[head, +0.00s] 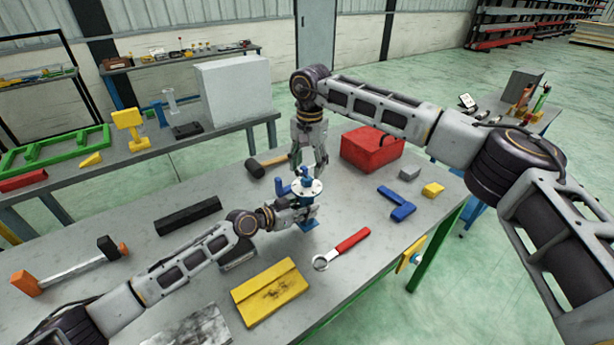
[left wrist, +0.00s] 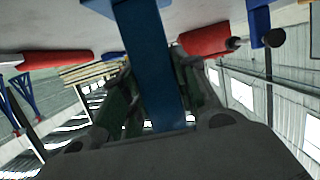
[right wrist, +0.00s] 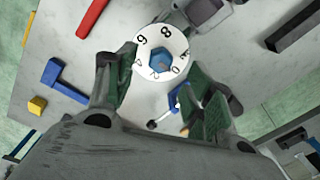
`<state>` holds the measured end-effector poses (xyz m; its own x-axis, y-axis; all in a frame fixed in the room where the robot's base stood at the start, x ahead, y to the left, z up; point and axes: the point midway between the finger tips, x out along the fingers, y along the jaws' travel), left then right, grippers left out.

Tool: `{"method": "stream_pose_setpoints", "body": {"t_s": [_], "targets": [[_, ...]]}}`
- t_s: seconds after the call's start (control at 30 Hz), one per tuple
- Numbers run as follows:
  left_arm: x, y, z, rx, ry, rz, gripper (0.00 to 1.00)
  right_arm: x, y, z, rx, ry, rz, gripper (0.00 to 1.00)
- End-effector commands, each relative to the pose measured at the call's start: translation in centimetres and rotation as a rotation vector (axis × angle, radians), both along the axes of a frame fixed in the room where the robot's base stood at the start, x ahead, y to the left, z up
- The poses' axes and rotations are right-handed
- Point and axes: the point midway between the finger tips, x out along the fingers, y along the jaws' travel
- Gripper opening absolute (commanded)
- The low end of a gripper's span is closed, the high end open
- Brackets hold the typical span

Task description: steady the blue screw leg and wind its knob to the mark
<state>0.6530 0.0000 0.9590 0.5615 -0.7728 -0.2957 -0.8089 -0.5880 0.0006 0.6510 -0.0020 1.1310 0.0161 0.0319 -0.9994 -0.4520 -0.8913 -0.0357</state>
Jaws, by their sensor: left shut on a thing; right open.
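The blue screw leg (head: 308,224) stands upright on the table, with a white numbered dial (head: 312,188) near its top. Its blue knob (head: 305,172) rises above the dial; in the right wrist view the knob (right wrist: 160,61) is six-sided at the dial's centre. My left gripper (head: 302,212) is shut on the leg below the dial, and the blue post (left wrist: 152,65) fills the jaws in the left wrist view. My right gripper (head: 308,166) points down over the knob, open, its fingers either side of the dial. I cannot make out the mark.
A blue tool (head: 398,203), red-handled wrench (head: 342,249) and yellow plate (head: 269,291) lie nearby. A black bar (head: 188,215) lies left. Bare tabletop separates them.

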Motion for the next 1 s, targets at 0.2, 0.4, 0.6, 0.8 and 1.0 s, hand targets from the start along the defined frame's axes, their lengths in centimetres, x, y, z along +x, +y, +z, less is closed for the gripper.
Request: {"method": "stream_pose_setpoints", "body": {"t_s": [0.2,0.4,0.6,0.8,1.0], "targets": [[0.0,0.0,0.0,0.000,0.000,0.000,0.00,0.0,0.1,-2.8,0.000,0.001,0.000,0.53],[0.0,0.0,0.0,0.000,0.000,0.000,0.00,0.1,0.1,-4.1,0.000,0.000,0.000,0.53],[0.0,0.0,0.0,0.000,0.000,0.000,0.00,0.1,0.2,-4.5,0.000,0.000,0.000,0.53],[0.0,0.0,0.0,0.000,0.000,0.000,0.00,0.1,0.2,-4.5,0.000,0.000,0.001,0.52],[0.0,0.0,0.0,0.000,0.000,0.000,0.00,0.1,0.2,-4.5,0.000,0.000,0.001,0.26]]}}
